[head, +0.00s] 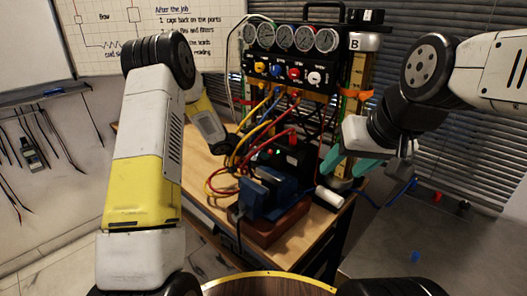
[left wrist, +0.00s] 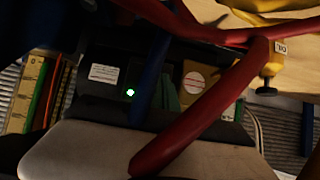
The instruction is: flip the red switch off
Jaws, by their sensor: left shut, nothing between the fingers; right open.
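A small red part (head: 292,141), which looks like the red switch, shows on a black box (head: 297,157) low on the rig, behind the hoses. Its position, on or off, is too small to tell. In the left wrist view the black box (left wrist: 105,95) carries a lit green light (left wrist: 130,92); I cannot make out the switch there. My left gripper (left wrist: 168,92) is shut and empty, its dark green fingers in front of the box, partly covered by hoses. In the head view its fingers are hidden behind the hoses. My right gripper (head: 350,166) is open and empty, right of the box.
Red hoses (left wrist: 215,105) cross close in front of the left wrist camera. Several gauges (head: 284,36) and coloured knobs (head: 293,72) sit above the hoses. A blue vise (head: 262,196) and a white cylinder (head: 328,197) are on the wooden bench (head: 190,165).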

